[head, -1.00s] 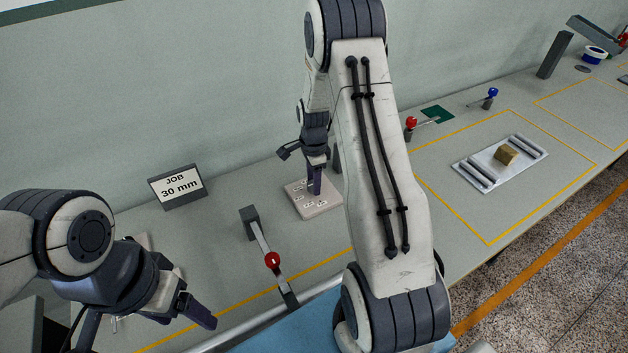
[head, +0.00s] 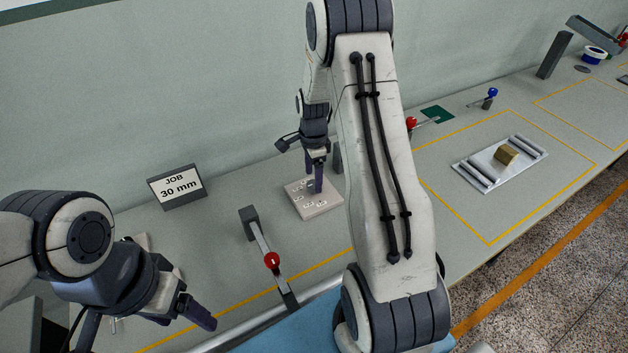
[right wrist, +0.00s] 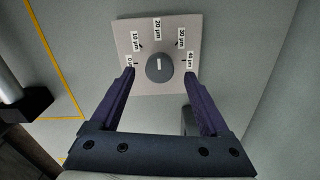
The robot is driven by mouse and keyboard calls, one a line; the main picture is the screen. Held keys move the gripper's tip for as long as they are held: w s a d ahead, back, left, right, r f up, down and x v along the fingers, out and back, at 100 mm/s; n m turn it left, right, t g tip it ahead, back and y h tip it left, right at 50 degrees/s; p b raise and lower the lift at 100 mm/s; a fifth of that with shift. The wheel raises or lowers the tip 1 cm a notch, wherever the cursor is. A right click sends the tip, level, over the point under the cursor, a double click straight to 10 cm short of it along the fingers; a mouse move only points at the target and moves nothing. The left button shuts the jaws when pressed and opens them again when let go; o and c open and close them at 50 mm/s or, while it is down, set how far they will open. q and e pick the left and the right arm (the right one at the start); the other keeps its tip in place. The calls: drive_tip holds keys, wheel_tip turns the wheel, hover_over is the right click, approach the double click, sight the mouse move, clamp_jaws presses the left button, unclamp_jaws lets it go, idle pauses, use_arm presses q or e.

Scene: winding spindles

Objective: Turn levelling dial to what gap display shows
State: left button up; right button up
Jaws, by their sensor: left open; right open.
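The gap display (head: 178,186) is a dark-framed sign against the back wall and reads "JOB 30 mm". The levelling dial (right wrist: 160,67) is a round grey knob on a pale square plate (head: 325,209). In the right wrist view, labels 0, 10, 20, 30 and 40 arc around it, and its white mark points up towards 20. My right gripper (right wrist: 159,74) is open, with one finger on each side of the dial and small gaps showing. In the head view this gripper (head: 314,180) hides the knob. My left gripper (head: 182,318) is open and empty at the lower left.
A red-knobbed lever (head: 411,123), a blue-knobbed lever (head: 493,92) and a metal plate (head: 480,174) bearing rollers and a brass block are further right.

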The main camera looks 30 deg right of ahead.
sight(313, 184)
wheel_tip(313, 184, up, 8)
drive_tip(key=shift+b, duration=0.4)
drive_tip(key=shift+r, duration=0.1)
drive_tip(key=s+a+r+n, duration=0.2)
drive_tip(key=s+a+n, duration=0.15)
drive_tip(key=a, duration=0.35)
drive_tip(key=s+a+r+n, duration=0.2)
drive_tip(key=a+n, duration=0.3)
drive_tip(key=a, duration=0.2)
drive_tip(key=s+a+r+n, duration=0.2)
drive_tip(key=s+a+n, duration=0.1)
drive_tip(key=a+n, duration=0.25)
drive_tip(key=s+a+n, duration=0.4)
drive_tip(key=s+n, duration=0.3)
drive_tip(key=s, duration=0.2)
drive_tip(key=s+a+r+n+y, duration=0.1)
drive_tip(key=s+a+n, duration=0.3)
drive_tip(key=s, duration=0.5)
drive_tip(key=n, duration=0.2)
drive_tip(key=shift+a+r+n, duration=0.2)
drive_tip(key=shift+a+n, duration=0.05)
drive_tip(key=shift+n, duration=0.15)
